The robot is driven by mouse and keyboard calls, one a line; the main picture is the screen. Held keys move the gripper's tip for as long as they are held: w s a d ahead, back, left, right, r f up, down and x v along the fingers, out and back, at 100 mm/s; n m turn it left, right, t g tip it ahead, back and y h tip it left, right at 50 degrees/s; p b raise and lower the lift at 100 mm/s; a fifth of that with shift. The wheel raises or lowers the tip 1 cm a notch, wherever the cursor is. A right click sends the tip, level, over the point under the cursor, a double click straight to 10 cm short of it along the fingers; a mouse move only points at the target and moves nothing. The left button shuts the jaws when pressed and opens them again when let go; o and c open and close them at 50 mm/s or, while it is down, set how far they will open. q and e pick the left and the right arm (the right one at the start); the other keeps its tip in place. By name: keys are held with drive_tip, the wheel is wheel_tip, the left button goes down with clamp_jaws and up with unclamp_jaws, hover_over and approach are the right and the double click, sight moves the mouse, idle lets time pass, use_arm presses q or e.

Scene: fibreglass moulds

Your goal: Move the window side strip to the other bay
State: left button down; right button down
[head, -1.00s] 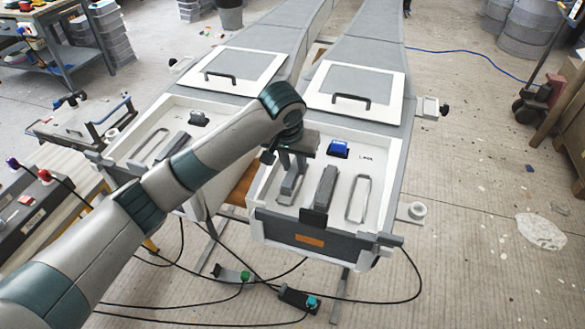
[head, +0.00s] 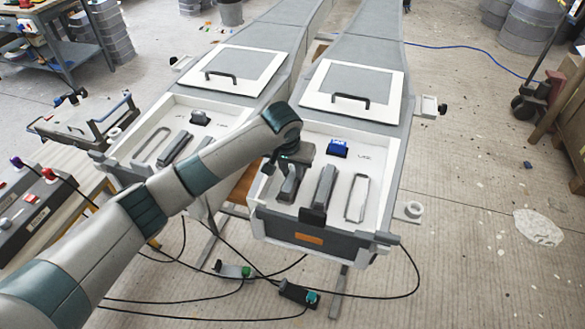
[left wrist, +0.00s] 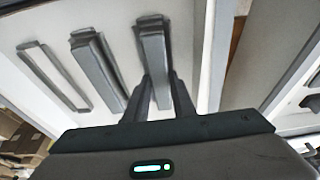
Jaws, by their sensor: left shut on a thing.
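My left gripper (head: 289,184) reaches into the right bay (head: 383,215) from above. It is shut on a grey strip (left wrist: 153,42), the leftmost one in that bay; the fingers stand on both sides of it in the left wrist view. I cannot tell whether the strip touches the bay floor. A second grey strip (head: 325,186) lies beside it, and an empty strip-shaped outline (head: 357,198) is at the right. The left bay (head: 118,152) holds a similar outline (head: 150,145) and a grey strip (head: 174,148); my arm hides part of it. My right gripper is not in view.
A blue block (head: 337,149) sits at the back of the right bay, a dark block (head: 200,117) at the back of the left bay. Handled lids (head: 352,88) lie behind the bays. Raised bay walls and a gap separate the bays. Cables (head: 400,300) run on the floor.

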use_arm(q)
drive_tip(key=shift+w+f, duration=0.1)
drive_tip(key=shift+f, duration=0.05)
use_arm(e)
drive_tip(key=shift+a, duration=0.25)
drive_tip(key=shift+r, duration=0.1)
use_arm(q)
drive_tip(key=c, duration=1.5)
unclamp_jaws()
drive_tip(key=shift+f, duration=0.1)
drive_tip(key=shift+s+r, duration=0.2)
drive_tip(key=shift+r, duration=0.4)
drive_tip(key=shift+b+v, duration=1.5)
drive_tip(key=shift+v, duration=4)
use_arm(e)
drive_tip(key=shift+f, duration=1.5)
use_arm(q)
drive_tip(key=shift+s+f, duration=0.1)
drive_tip(key=shift+s, duration=0.05)
